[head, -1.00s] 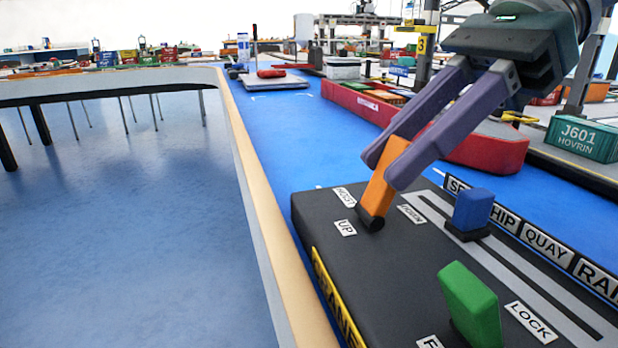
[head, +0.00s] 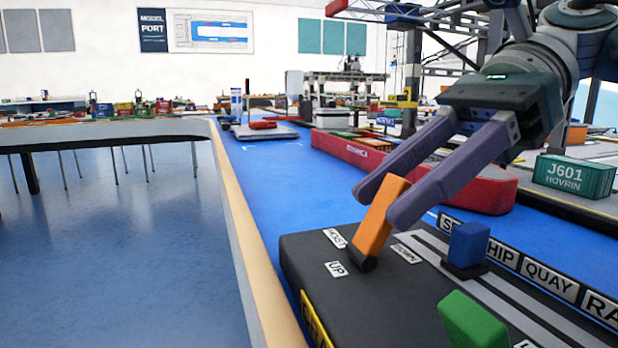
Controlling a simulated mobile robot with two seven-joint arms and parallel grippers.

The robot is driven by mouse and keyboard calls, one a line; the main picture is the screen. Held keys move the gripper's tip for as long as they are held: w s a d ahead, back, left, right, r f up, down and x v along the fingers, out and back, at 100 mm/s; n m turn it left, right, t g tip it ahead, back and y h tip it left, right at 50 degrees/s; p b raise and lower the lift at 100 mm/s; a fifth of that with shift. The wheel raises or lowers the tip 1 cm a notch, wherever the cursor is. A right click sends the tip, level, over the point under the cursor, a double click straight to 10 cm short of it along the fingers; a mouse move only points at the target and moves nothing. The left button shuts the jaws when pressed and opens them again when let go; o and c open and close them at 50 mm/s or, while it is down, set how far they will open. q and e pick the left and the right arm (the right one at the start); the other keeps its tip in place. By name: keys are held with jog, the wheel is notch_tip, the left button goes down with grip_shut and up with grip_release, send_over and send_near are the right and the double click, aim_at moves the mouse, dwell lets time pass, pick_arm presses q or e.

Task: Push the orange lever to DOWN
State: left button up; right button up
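The orange lever (head: 380,222) rises from the dark control box (head: 310,265), its top leaning to the right in the head view. An UP label (head: 337,269) lies to the left of its base and a DOWN label (head: 406,253) to the right. A HOIST label (head: 335,238) is behind it. My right gripper (head: 386,202) comes in from the upper right. The near finger hides part of the lever's right side. My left gripper is not in view.
A blue lever (head: 468,246) stands in a slot right of the orange one. A green lever (head: 472,322) is at the front. A red ship (head: 350,152) and a green container (head: 572,176) lie behind.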

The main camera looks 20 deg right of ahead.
jog(key=shift+o, duration=0.9)
jog(key=p+v, duration=0.2)
jog(key=v, duration=0.8)
dwell(0.7)
jog(key=shift+a, duration=0.1)
dwell(0.4)
